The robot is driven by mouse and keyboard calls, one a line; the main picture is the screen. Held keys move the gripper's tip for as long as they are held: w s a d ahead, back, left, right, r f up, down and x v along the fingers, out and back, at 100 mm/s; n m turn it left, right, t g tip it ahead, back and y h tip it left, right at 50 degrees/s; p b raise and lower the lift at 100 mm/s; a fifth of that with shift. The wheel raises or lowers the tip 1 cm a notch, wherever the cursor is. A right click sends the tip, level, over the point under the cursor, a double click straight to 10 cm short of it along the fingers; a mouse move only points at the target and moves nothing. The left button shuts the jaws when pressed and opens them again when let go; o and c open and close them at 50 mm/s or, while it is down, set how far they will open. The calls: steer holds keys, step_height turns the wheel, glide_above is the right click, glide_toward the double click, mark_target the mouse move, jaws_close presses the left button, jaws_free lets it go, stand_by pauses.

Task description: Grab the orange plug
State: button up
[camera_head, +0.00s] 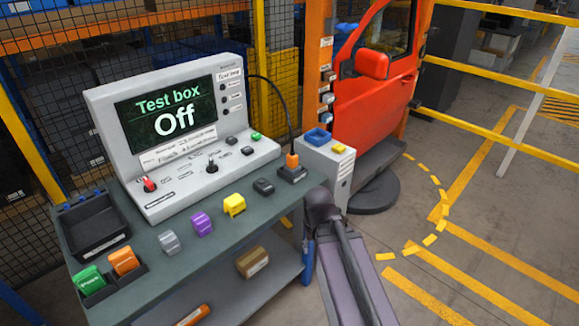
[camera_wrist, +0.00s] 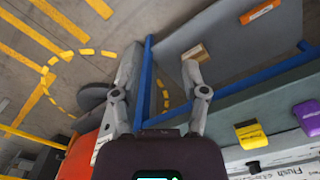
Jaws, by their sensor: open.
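The orange plug (camera_head: 292,160) stands upright in a dark socket block (camera_head: 292,174) at the right end of the bench. A black cable (camera_head: 280,90) rises from it and loops to the test box (camera_head: 175,130), whose screen reads "Off". I cannot make out the plug in the wrist view. My gripper (camera_wrist: 160,60) is open and empty there, its two grey fingers apart, with the blue bench frame and floor behind them. In the head view my dark arm stands in front of the bench's right end, and the gripper's fingers cannot be made out.
The bench top (camera_head: 185,262) carries grey, purple (camera_head: 202,223), yellow (camera_head: 234,205) and black connectors, plus an orange block (camera_head: 122,261) and a green block (camera_head: 88,280) at left. A white cabinet (camera_head: 330,165) and a red door (camera_head: 375,100) stand right. Floor farther right is clear.

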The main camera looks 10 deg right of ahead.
steer(key=shift+o, duration=0.2)
steer(key=shift+d, duration=0.2)
steer(key=o, duration=0.4)
steer(key=shift+o, duration=0.6)
steer(key=shift+w, duration=0.25)
steer(key=w+r+n+t+y+b, duration=0.2)
steer(key=w+n+t+y, duration=0.3)
steer(key=w, duration=1.5)
steer(key=w+d+r+n+t+y, duration=0.1)
steer(key=w+d+r+t, duration=0.1)
steer(key=w+d, duration=0.2)
steer(key=w+d+r+n+t+y, duration=0.1)
steer(key=w+d+r+t, duration=0.2)
steer(key=w, duration=0.7)
steer(key=shift+w+d+r, duration=0.2)
steer(key=shift+w+d, duration=0.2)
steer(key=shift+d, duration=0.2)
steer(key=shift+w+a+f, duration=0.1)
